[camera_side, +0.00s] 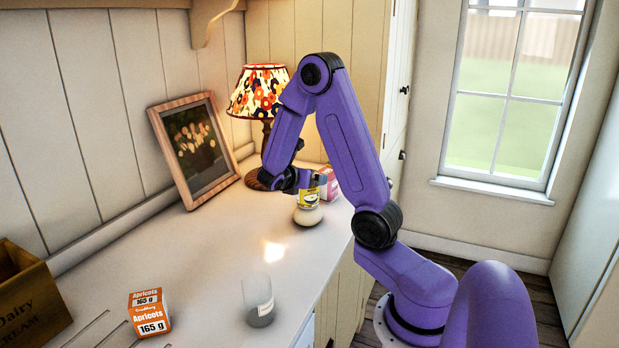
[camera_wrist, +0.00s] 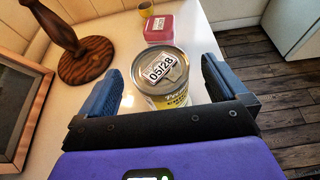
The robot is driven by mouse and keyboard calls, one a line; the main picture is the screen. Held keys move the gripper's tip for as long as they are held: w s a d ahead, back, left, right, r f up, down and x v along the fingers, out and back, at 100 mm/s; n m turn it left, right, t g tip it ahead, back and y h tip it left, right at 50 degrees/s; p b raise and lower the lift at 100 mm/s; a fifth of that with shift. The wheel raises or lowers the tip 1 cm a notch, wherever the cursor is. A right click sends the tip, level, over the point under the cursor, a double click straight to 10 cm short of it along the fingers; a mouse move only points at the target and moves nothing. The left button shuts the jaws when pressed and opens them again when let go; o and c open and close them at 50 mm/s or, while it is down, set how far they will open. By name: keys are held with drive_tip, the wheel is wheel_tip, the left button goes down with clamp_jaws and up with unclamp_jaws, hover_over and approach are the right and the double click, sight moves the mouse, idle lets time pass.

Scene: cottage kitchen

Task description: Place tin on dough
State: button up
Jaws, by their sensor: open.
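The tin (camera_side: 309,197) has a yellow label and stands upright on top of the pale, rounded dough (camera_side: 308,216) on the counter. In the wrist view the tin (camera_wrist: 166,75) shows its grey lid, marked 05/28, and part of its yellow label. My gripper (camera_wrist: 161,68) is open, with one blue finger on each side of the tin and a visible gap on both sides. In the side view my gripper (camera_side: 305,182) is at the tin's upper part. The dough is hidden beneath the tin in the wrist view.
A lamp (camera_side: 258,100) and a framed picture (camera_side: 195,148) stand left of the tin. A pink box (camera_side: 329,183) is close behind it. A glass jar (camera_side: 258,298), an orange apricots box (camera_side: 149,313) and a wooden crate (camera_side: 28,300) are nearer. The counter (camera_side: 200,250) between is clear.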

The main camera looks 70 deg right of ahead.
drive_tip(key=s+a+m+t+y, duration=0.15)
drive_tip(key=s+a+y, duration=0.25)
drive_tip(key=a, duration=0.8)
drive_tip(key=s+a+m+y, duration=0.2)
drive_tip(key=s+a+y, duration=0.15)
drive_tip(key=a, duration=0.85)
drive_tip(key=s+a+m+g+y, duration=0.1)
drive_tip(key=s+a+m+y, duration=0.1)
drive_tip(key=s+a+y, duration=0.4)
drive_tip(key=s+a, duration=0.5)
drive_tip(key=s, duration=0.1)
drive_tip(key=shift+s+a, duration=0.25)
drive_tip(key=shift+s, duration=0.15)
drive_tip(key=shift+w+r+y, duration=0.1)
drive_tip(key=shift+y, duration=0.15)
